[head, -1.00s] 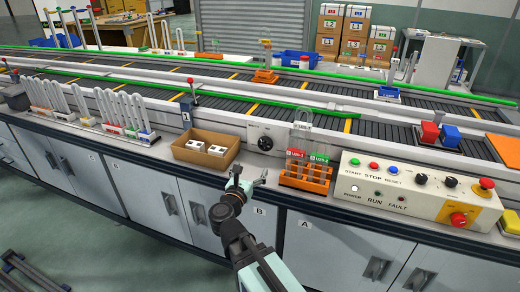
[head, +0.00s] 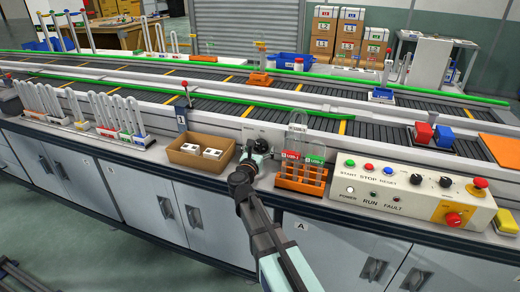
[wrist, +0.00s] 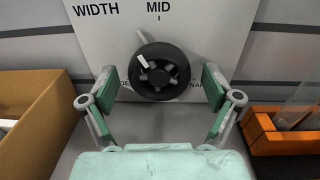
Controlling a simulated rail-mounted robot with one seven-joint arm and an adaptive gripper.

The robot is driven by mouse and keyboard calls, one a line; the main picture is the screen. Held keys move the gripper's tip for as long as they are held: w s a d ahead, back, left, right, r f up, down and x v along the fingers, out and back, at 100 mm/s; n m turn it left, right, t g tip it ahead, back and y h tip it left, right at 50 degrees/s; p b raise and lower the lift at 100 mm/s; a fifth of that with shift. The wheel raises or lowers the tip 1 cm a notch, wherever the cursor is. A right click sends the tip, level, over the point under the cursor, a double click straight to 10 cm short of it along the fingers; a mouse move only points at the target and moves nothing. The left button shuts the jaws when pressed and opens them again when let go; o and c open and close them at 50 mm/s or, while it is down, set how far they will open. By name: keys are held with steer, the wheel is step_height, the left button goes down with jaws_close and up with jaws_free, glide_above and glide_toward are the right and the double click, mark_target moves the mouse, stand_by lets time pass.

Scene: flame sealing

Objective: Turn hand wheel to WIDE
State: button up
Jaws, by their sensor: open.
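The black hand wheel (wrist: 160,72) sits on a pale panel (wrist: 200,25) printed WIDTH and MID in the wrist view. A grey stub at its rim points up and left, left of the MID mark. Letters ending in DE show at its lower left and NA at its lower right, both partly covered. My gripper (wrist: 158,82) is open, with one green-padded finger on each side of the wheel's lower part; gaps show between the pads and the rim. In the head view my gripper (head: 257,149) is in front of the panel and hides much of the wheel.
A cardboard box (head: 184,156) with white parts stands close on the left. An orange rack (head: 302,180) with labelled tubes stands close on the right. The control box (head: 410,190) is further right. The conveyor (head: 380,135) runs behind.

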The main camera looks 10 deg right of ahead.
steer(key=c, duration=1.2)
steer(key=shift+o, duration=0.3)
steer(key=shift+r+n+p, duration=0.15)
steer(key=shift+n+p, duration=0.25)
steer(key=shift+p, duration=0.05)
steer(key=n+p, duration=0.2)
steer(key=p, duration=0.1)
steer(key=shift+r+n, duration=0.15)
steer(key=shift+n, duration=0.15)
steer(key=n+p, duration=0.4)
steer(key=p, duration=0.1)
steer(key=shift+w+r, duration=0.1)
steer(key=n+p, duration=0.6)
steer(key=shift+d+g, duration=0.1)
steer(key=shift+g, duration=0.3)
steer(key=shift+n+h+p, duration=0.3)
steer(key=shift+n+p, duration=0.95)
steer(key=shift+n, duration=0.25)
steer(key=shift+f, duration=0.2)
